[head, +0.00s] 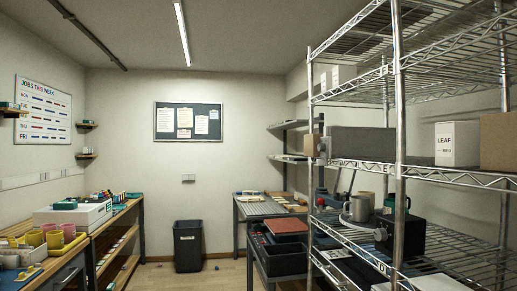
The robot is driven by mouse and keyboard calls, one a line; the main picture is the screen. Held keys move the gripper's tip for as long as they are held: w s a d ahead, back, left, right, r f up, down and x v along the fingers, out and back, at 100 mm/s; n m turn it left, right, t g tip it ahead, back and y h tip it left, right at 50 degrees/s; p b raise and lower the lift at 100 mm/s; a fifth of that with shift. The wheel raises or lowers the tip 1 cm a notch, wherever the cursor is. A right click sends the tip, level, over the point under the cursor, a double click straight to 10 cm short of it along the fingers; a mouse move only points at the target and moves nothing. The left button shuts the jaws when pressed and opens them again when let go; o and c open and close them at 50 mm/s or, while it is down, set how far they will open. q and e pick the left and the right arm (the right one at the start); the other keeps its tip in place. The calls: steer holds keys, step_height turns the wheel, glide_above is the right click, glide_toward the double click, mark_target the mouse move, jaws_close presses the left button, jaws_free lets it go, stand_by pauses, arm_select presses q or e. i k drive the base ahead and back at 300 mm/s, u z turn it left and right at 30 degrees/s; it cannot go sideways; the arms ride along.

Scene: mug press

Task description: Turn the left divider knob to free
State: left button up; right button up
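I cannot make out a divider knob in the head view. The closest bench on the left (92,236) holds yellow cups (36,238), a pink cup (69,231) and a white box-like unit (85,214). Any knob there is too small to tell. Neither my left nor my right gripper is in view.
A wire shelf rack (399,120) fills the right side, with a grey box (362,143), a LEAF box (457,144) and a mug (357,208). A black bin (188,246) stands at the back wall. A table (262,207) stands back right.

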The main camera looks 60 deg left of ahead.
mark_target(322, 147)
steer(key=u, duration=1.95)
steer(key=k, duration=0.6)
steer(key=u, duration=1.1)
steer(key=i, duration=1.05)
steer(key=z, duration=0.35)
steer(key=i, duration=0.95)
steer(key=z, duration=0.9)
